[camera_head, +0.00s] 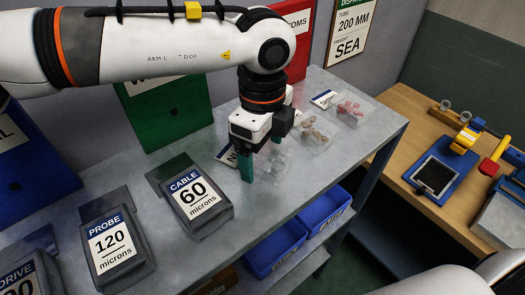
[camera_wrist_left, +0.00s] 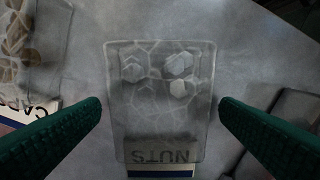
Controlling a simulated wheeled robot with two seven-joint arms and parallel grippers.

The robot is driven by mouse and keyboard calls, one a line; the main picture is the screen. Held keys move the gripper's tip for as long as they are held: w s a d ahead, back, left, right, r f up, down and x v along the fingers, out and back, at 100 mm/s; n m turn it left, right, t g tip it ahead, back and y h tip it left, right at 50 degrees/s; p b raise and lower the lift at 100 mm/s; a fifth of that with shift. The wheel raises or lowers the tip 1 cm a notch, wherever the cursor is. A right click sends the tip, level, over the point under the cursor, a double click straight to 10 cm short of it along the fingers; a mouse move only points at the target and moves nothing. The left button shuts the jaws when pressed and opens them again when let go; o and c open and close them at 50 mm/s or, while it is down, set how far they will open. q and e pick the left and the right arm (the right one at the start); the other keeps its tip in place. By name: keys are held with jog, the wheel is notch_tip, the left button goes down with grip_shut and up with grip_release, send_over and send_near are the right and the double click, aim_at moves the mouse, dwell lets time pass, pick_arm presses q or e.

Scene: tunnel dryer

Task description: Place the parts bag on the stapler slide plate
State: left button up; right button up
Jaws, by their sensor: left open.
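A clear parts bag of nuts (camera_head: 275,164) with a NUTS label lies flat on the grey bench. In the left wrist view this nuts bag (camera_wrist_left: 162,105) lies between my fingers, with a gap on both sides. My left gripper (camera_head: 263,155) is open and empty above it, pointing down with green fingers. On the wooden table at right, a blue plate with a dark panel (camera_head: 436,175) sits by a yellow-and-blue tool (camera_head: 466,137); this looks like the stapler and its slide plate. My right gripper does not show.
More clear bags lie farther right: one with tan parts (camera_head: 315,135), one with pink parts (camera_head: 350,110). Grey boxes labelled CABLE (camera_head: 190,198) and PROBE (camera_head: 115,243) stand at left. Blue bins (camera_head: 275,248) sit below. A gap separates bench and table.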

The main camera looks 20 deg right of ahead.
pick_arm(q)
jog(key=c, duration=1.2)
jog(key=shift+o, duration=0.2)
jog(key=shift+r, duration=0.1)
